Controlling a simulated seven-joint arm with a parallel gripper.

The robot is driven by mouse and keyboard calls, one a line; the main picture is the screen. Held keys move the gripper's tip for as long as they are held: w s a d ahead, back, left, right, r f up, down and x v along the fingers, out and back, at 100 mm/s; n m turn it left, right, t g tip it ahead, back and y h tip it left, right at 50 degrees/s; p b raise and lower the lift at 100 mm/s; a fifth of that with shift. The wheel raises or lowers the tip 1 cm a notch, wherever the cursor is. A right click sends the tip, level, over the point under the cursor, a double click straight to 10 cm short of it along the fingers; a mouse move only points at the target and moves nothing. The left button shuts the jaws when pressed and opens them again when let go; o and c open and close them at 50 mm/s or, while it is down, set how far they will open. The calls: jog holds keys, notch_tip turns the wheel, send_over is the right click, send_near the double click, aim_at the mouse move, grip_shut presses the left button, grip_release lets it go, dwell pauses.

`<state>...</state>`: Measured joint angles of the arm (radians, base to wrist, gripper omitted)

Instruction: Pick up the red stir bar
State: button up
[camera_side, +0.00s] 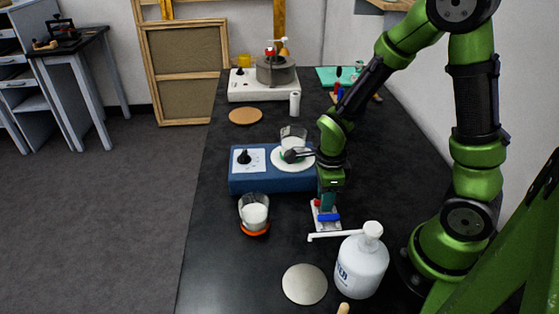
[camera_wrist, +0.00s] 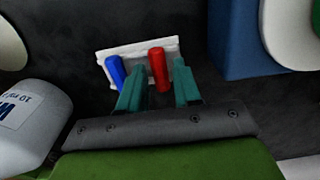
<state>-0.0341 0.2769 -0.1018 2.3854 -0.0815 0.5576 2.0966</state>
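The red stir bar (camera_wrist: 158,67) lies on a small white tray (camera_wrist: 143,48) beside a blue stir bar (camera_wrist: 117,71). My gripper (camera_wrist: 159,80) has two teal fingers, spread apart and pointing at the tray. In the wrist view the red bar shows between the fingertips, and the blue bar is outside the left finger. In the side view my gripper (camera_side: 327,203) is right above the tray (camera_side: 328,228). The red bar (camera_side: 317,203) is partly hidden there, with the blue bar (camera_side: 329,217) in front. I cannot tell whether a finger touches the red bar.
A blue stirrer (camera_side: 272,181) with a beaker (camera_side: 292,139) on its plate stands close behind the tray. A white wash bottle (camera_side: 362,265) is in front, its spout reaching toward the tray. Another beaker (camera_side: 254,212) stands left. The black bench (camera_side: 225,285) is clear at front left.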

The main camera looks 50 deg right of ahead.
grip_shut()
